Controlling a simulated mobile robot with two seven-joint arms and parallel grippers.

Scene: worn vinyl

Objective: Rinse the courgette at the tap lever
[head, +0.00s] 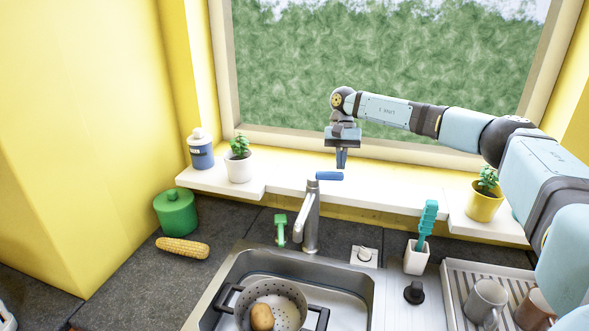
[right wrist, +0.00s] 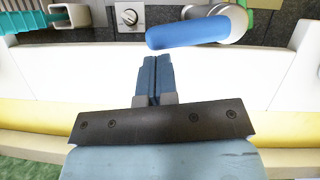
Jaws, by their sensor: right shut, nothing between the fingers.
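The tap (head: 311,222) stands behind the sink, with a blue tap lever (head: 329,176) on top pointing right. In the right wrist view the lever (right wrist: 195,32) lies just beyond my fingertips. My right gripper (head: 342,166) points down over the window sill, just behind and above the lever's free end. Its blue fingers (right wrist: 152,62) are shut and empty, apparently apart from the lever. I see no courgette; a colander (head: 294,291) in the sink (head: 345,301) holds a brown potato-like item (head: 262,317). My left gripper is not in view.
A corn cob (head: 182,248) and green pot (head: 176,212) are on the left counter. A green-handled tool (head: 281,230) stands left of the tap. A brush holder (head: 416,257) and a rack with mugs (head: 486,301) are right.

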